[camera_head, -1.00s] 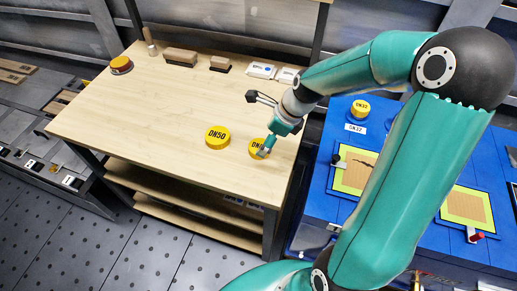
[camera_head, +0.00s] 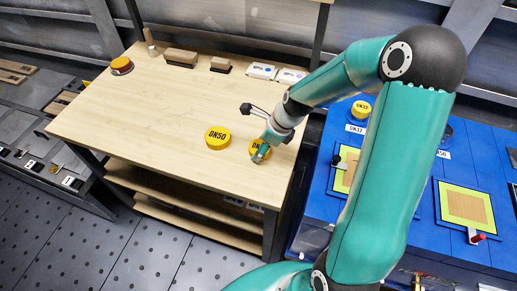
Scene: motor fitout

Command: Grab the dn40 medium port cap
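A yellow cap (camera_head: 254,146), partly covered by my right gripper, lies on the wooden table near its right front edge. Only the start of its black lettering shows, so I cannot read its size; it is the likely DN40 cap. My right gripper (camera_head: 252,131) is open. One finger is over or beside this cap and the other points away to the upper left. I cannot tell whether the finger touches the cap. A larger yellow cap marked DN50 (camera_head: 217,138) lies just left of it. My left gripper is not in view.
The wooden table (camera_head: 150,110) is clear in the middle. Brown blocks (camera_head: 181,56) and white labelled boxes (camera_head: 262,71) stand along its back. A blue bench (camera_head: 312,205) at right holds a yellow DN32 cap (camera_head: 361,109) and a yellow-framed panel (camera_head: 465,207).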

